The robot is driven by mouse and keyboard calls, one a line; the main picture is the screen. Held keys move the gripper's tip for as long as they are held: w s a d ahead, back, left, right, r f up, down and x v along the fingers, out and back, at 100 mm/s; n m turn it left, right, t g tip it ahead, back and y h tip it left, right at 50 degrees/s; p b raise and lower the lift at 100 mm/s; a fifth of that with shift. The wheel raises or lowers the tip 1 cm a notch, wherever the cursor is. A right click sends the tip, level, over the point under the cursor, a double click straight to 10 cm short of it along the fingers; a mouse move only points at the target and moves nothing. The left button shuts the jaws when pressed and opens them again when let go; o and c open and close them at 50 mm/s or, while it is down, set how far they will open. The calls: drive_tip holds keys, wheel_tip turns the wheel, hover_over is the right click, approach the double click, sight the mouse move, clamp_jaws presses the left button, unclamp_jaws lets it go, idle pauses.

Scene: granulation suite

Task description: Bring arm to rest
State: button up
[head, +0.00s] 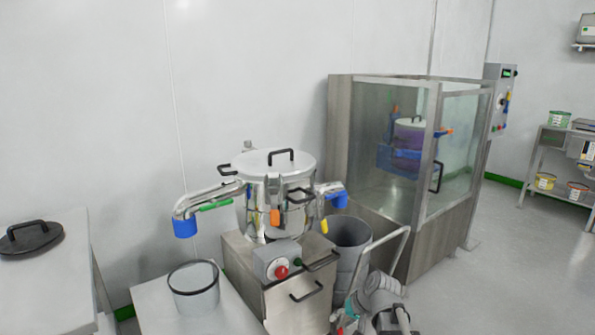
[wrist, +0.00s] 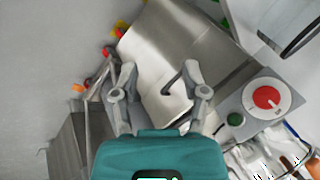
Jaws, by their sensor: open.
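My gripper (wrist: 160,72) is open in the wrist view, its two grey fingers apart with nothing between them. Beyond the fingers is the steel side of the machine cabinet (wrist: 158,55), with a dark handle near the right finger. In the head view my arm is low at the bottom edge, in front of the steel machine cabinet (head: 296,295) and to its right. A teal part of my gripper shows there, but its fingertips are too small to make out.
A lidded steel vessel (head: 277,190) with side spouts tops the cabinet. A grey bin (head: 348,245) stands behind my arm. A glass-walled enclosure (head: 385,150) is further back. A grey bucket (head: 194,290) stands at left. Open floor (head: 500,270) lies to the right.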

drive_tip(key=s+d+f+n+g+h, duration=0.1)
drive_tip(key=s+d+g+h, duration=0.15)
drive_tip(key=s, duration=0.35)
drive_tip(key=s+d+f+g+h, duration=0.1)
drive_tip(key=s+d+f+h, duration=0.15)
drive_tip(key=s, duration=0.35)
wheel_tip(320, 180, up, 34)
drive_tip(key=p, duration=3.2)
drive_tip(key=shift+w+a+f+p, duration=0.2)
drive_tip(key=shift+w+a+p, duration=0.05)
drive_tip(key=shift+a+p, duration=0.15)
